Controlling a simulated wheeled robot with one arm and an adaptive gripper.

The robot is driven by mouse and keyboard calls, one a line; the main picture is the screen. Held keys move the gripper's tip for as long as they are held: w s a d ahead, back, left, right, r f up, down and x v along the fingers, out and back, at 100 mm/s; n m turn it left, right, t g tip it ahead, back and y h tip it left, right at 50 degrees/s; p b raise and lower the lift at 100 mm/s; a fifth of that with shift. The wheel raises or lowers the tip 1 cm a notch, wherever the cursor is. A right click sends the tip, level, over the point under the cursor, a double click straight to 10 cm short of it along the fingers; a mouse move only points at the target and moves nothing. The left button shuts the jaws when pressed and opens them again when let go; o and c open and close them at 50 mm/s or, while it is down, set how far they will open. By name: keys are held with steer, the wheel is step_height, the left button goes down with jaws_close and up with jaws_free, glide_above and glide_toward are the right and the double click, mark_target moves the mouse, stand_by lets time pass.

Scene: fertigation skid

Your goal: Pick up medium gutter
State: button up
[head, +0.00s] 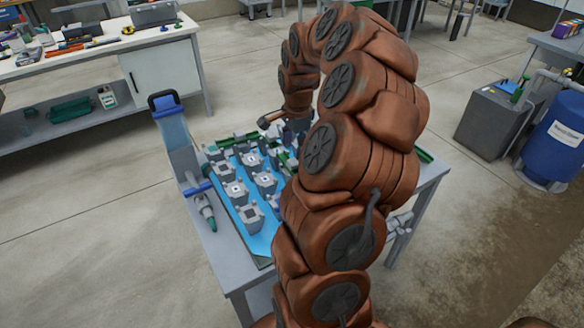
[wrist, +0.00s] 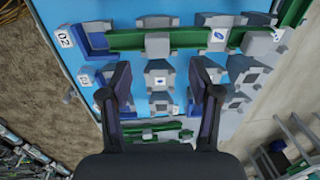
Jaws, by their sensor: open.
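My gripper (wrist: 162,76) is open in the wrist view, its two dark fingers apart and nothing held between them. Grey blocks on the blue board (wrist: 133,72) show between and beyond the fingers. A long green gutter (wrist: 200,40) lies across grey holders beyond the fingertips. A shorter green gutter piece (wrist: 165,136) shows nearer, just above my gripper's dark body, partly hidden. I cannot tell which gutter is the medium one. In the head view my arm hides much of the board, and green pieces show at its edges (head: 424,156).
The grey table (head: 232,277) carries rows of grey holders (head: 235,190). A blue barrel (head: 557,140) is at the right, a white workbench (head: 100,50) at the back left. Floor between is clear.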

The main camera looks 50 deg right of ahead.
mark_target(293, 162)
steer(key=f+p, duration=0.1)
steer(key=f, duration=0.3)
steer(key=shift+a+f+p, duration=0.2)
steer(key=shift+f+p, duration=0.15)
steer(key=shift+w+f, duration=0.15)
steer(key=shift+f, duration=0.3)
steer(key=shift+c, duration=0.4)
jaws_close()
